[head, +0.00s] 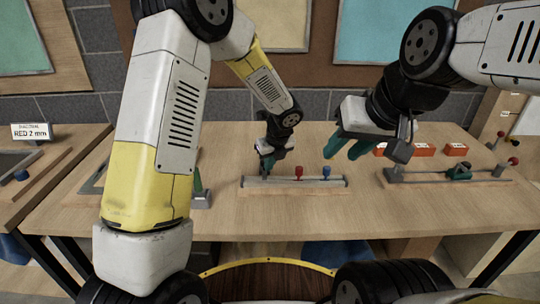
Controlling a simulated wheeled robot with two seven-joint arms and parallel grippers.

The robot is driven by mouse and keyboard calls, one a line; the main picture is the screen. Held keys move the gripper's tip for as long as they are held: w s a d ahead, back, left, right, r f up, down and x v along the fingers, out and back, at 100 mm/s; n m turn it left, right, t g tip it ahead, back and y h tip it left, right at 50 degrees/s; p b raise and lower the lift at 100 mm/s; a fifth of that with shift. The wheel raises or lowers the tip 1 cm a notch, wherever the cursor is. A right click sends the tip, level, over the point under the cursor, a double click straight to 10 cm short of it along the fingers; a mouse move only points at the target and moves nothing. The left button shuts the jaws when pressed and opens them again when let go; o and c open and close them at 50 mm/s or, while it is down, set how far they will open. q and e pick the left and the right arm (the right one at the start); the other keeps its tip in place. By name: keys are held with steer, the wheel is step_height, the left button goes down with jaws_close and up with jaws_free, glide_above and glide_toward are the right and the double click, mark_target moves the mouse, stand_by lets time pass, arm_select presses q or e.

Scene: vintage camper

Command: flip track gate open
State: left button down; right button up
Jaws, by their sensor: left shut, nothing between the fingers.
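A grey rail (322,182) lies on a wooden base at the middle of the table, with a red peg (299,172) and a blue peg (326,171) standing on it. It looks like the track; I cannot make out which part is the gate. My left gripper (267,168) is shut, pointing down at the rail's left end, left of the red peg. It hides that end, and I cannot tell whether it touches. My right gripper (346,152) has its teal fingers apart and empty, above the table behind and right of the blue peg.
A sign (32,131) reading "RED 2 mm" stands far left. My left arm hides part of the table's left side. The table's front strip is clear.

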arm_select(q)
steer(key=w, duration=0.4)
steer(key=shift+w, duration=0.35)
steer(key=shift+a, duration=0.1)
